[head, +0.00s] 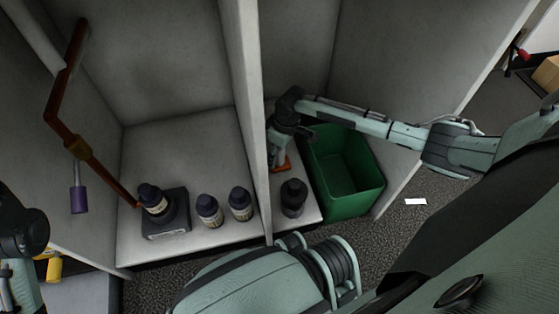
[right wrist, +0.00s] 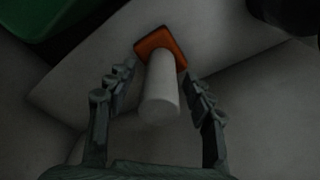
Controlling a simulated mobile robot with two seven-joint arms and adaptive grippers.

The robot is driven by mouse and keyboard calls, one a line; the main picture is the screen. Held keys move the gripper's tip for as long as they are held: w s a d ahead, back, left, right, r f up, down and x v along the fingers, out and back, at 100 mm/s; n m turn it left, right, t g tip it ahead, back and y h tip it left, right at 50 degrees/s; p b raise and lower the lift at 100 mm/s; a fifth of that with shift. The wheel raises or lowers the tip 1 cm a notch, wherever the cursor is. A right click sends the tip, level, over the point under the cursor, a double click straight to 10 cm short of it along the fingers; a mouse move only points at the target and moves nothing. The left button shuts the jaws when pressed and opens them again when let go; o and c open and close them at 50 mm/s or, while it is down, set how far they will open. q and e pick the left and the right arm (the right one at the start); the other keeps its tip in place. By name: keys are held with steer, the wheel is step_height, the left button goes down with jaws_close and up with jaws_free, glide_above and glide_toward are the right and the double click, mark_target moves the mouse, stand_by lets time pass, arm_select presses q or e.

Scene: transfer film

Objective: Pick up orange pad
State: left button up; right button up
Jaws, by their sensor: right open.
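The orange pad (head: 283,164) lies on the shelf floor of the right compartment, partly hidden behind my right gripper in the head view. In the right wrist view the orange pad (right wrist: 157,43) is a square with a pale cylinder (right wrist: 161,90) on it, pointing toward the camera. My right gripper (head: 279,150) is open; in the right wrist view its fingers (right wrist: 163,85) stand either side of the cylinder, apparently apart from it. My left gripper is not clearly seen; only part of my left arm shows at the left edge.
A green bin (head: 345,170) stands right of the pad. A dark bottle (head: 293,197) stands in front of it. A partition (head: 250,110) separates the left compartment, which holds two bottles (head: 209,210) (head: 240,203) and a third on a dark base (head: 166,226). A brown bent rod (head: 62,90) stands at left.

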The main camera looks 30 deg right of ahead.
jaws_close()
stand_by(0.3)
steer(key=shift+r, duration=0.2)
